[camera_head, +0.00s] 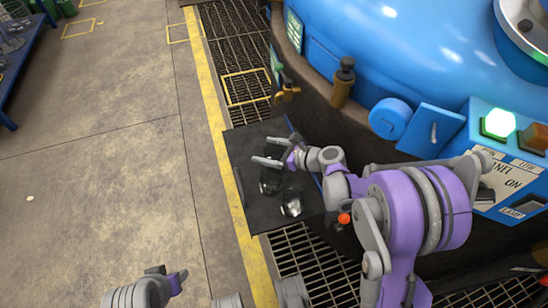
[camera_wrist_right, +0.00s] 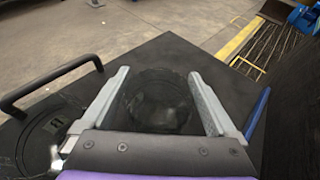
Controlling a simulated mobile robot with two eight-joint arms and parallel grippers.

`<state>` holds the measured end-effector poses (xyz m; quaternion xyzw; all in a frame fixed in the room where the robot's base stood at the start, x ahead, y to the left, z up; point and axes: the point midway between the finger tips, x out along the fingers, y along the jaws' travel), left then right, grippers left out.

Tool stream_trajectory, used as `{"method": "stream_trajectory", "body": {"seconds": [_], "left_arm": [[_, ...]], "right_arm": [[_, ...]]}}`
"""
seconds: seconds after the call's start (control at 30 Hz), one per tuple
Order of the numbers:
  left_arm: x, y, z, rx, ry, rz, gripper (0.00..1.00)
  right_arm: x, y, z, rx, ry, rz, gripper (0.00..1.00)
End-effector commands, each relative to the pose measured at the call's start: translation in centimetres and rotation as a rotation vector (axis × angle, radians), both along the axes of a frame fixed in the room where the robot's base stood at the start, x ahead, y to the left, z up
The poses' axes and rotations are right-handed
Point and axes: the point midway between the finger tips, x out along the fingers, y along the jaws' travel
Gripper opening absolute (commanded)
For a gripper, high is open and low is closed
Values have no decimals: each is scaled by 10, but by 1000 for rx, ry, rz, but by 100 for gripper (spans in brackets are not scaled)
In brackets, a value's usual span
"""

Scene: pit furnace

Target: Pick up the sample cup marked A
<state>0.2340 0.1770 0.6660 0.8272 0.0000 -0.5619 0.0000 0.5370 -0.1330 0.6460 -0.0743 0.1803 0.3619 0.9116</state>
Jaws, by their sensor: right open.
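My right gripper (camera_head: 262,164) is over the dark tray (camera_head: 240,150), its two grey fingers spread apart. In the right wrist view my right gripper (camera_wrist_right: 160,95) has a dark, glassy round cup (camera_wrist_right: 160,108) in the space between its open fingers. Whether the fingers touch it cannot be told. The cup (camera_head: 270,184) is partly hidden by the gripper in the head view. No letter A is readable on it. A second shiny cup (camera_head: 292,207) sits nearer on the tray. Part of my left arm shows at the bottom of the head view; its fingers cannot be made out.
A dark round piece (camera_wrist_right: 42,135) with a small mark lies left in the wrist view, near the tray's black handle (camera_wrist_right: 50,84). The blue furnace (camera_head: 390,50) and its control panel (camera_head: 508,165) stand right. Open concrete floor (camera_head: 90,170) lies left, beyond a yellow line (camera_head: 222,130).

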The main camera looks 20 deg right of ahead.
Motion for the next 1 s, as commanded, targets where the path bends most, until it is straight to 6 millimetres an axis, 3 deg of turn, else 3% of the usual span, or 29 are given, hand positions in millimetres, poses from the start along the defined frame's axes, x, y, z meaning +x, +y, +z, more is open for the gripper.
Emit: {"method": "stream_trajectory", "body": {"seconds": [0.27, 0.63, 0.87, 1.0], "left_arm": [[0, 0, 0, 0, 0, 0, 50], [0, 0, 0, 0, 0, 0, 50], [0, 0, 0, 0, 0, 0, 50], [-1, 0, 6, 0, -1, 0, 50]], "right_arm": [[2, 2, -1, 0, 0, 0, 92], [2, 2, -1, 0, 0, 0, 25], [2, 2, 0, 0, 0, 0, 24], [1, 2, 15, -1, -1, 0, 24]]}}
